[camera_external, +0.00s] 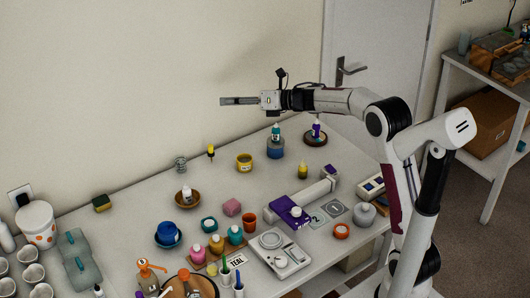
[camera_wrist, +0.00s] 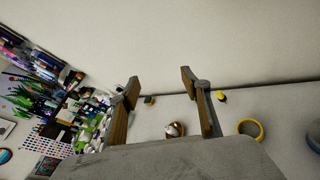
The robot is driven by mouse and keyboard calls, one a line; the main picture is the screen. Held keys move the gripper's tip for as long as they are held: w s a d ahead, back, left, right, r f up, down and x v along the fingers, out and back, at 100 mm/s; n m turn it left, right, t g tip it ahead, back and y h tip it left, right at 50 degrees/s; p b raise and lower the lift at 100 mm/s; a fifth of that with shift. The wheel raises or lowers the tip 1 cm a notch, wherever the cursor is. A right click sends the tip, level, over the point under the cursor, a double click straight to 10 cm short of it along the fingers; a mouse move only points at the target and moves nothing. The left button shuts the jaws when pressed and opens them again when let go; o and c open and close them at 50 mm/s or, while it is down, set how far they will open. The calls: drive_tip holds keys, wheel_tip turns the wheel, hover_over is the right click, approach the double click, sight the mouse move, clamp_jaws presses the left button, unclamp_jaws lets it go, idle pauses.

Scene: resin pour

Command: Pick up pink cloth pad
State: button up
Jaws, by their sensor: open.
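My gripper (camera_external: 238,101) is raised high above the back of the table, pointing left, well above and apart from the pad. In the wrist view my gripper (camera_wrist: 160,84) shows two separated fingers with nothing between them.
Small bottles (camera_external: 216,244) stand in front. A yellow container (camera_external: 244,163) and a wooden bowl (camera_external: 187,198) stand behind.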

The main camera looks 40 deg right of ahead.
wheel_tip(320, 180, down, 6)
drive_tip(key=a+n+g+y, duration=0.2)
drive_tip(key=a+n+g, duration=0.1)
drive_tip(key=n, duration=0.2)
drive_tip(key=n+g+y, duration=0.2)
drive_tip(key=n+g, duration=0.9)
drive_tip(key=n, duration=0.2)
approach(237, 200)
drive_tip(key=x, duration=0.4)
drive_tip(key=shift+w+a, duration=0.1)
drive_tip(key=shift+a, duration=0.2)
drive_tip(key=shift+x, duration=1.3)
drive_tip(key=shift+a, duration=0.15)
drive_tip(key=shift+x, duration=2.5)
drive_tip(key=shift+f, duration=0.1)
